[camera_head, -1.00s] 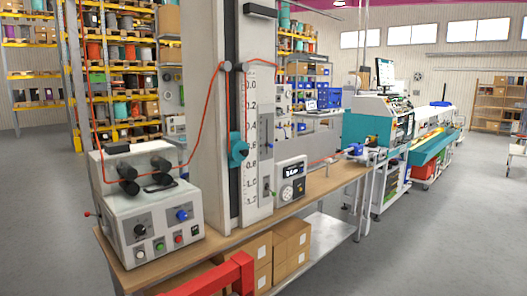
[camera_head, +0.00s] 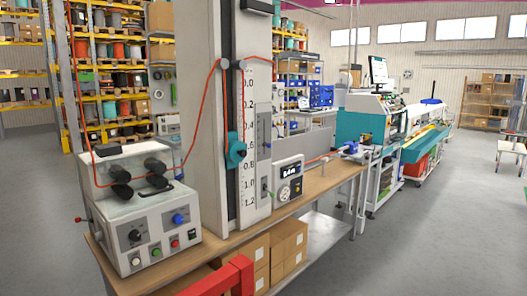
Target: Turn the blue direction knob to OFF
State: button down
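The blue direction knob (camera_head: 180,219) sits on the sloped front panel of the white control box (camera_head: 155,205), at the left end of the bench. It is at the panel's upper right. The knob's marking and its pointing direction are too small to read. A black knob (camera_head: 135,235) is to its left on the same panel. A green button (camera_head: 156,252), a red button (camera_head: 175,244) and a small black switch (camera_head: 193,234) are below it. My gripper is not in view.
An orange cable (camera_head: 196,115) runs from the box's black rollers (camera_head: 154,166) up to a tall scaled column (camera_head: 254,140). A gauge (camera_head: 289,180) stands right of it on the wooden bench (camera_head: 325,183). Cardboard boxes (camera_head: 288,243) lie underneath. A red frame (camera_head: 232,280) shows at the bottom. Floor is clear right of the bench.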

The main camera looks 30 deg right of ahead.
aim_at(177, 219)
jog(key=u, duration=0.35)
jog(key=k, duration=0.15)
jog(key=z, duration=1.6)
jog(key=k, duration=0.9)
jog(key=u, duration=0.6)
jog(key=k, duration=0.5)
jog(key=u, duration=0.5)
jog(key=i, duration=1.65)
jog(key=z, duration=0.3)
